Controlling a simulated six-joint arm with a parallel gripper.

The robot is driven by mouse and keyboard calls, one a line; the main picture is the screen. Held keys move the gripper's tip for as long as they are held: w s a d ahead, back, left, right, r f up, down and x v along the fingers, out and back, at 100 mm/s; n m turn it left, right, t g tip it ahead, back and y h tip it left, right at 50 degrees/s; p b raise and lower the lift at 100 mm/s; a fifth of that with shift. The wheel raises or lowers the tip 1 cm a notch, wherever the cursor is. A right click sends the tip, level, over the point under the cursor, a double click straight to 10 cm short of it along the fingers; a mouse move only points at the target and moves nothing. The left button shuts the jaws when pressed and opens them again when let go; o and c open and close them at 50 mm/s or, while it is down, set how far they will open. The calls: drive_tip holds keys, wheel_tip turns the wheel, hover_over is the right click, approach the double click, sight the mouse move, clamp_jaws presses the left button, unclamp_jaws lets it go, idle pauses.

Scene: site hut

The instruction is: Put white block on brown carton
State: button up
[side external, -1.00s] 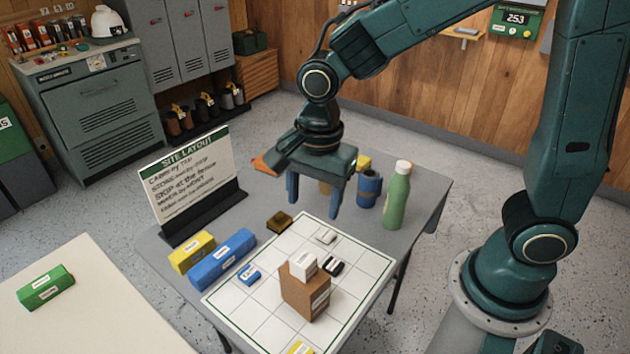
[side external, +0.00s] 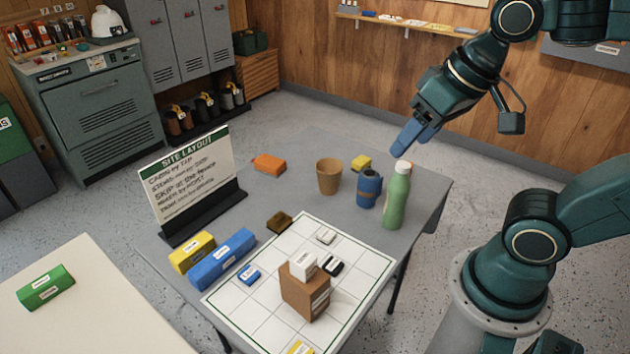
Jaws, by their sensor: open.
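The white block (side external: 303,266) sits upright on top of the brown carton (side external: 305,296). The carton stands on the white gridded board (side external: 376,264) on the grey table. My gripper (side external: 403,146) is raised above the far right side of the table, behind the green bottle and well away from the block. It is open and holds nothing that I can see; its fingers overlap in this view.
A green bottle (side external: 396,196), a blue cup (side external: 369,188) and a tan cup (side external: 329,177) stand at the table's back right. Small labelled blocks lie on the board around the carton. A sign (side external: 190,177) stands at the left, near yellow (side external: 192,252) and blue (side external: 222,258) blocks.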

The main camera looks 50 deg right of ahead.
drive_tip(key=shift+s+d+r+n+t, duration=0.15)
drive_tip(key=shift+s+d+n, duration=0.1)
drive_tip(key=shift+s+n, duration=0.3)
drive_tip(key=shift+s+d+n+t, duration=0.15)
drive_tip(key=shift+s+d+n, duration=0.1)
drive_tip(key=shift+s+n, duration=0.3)
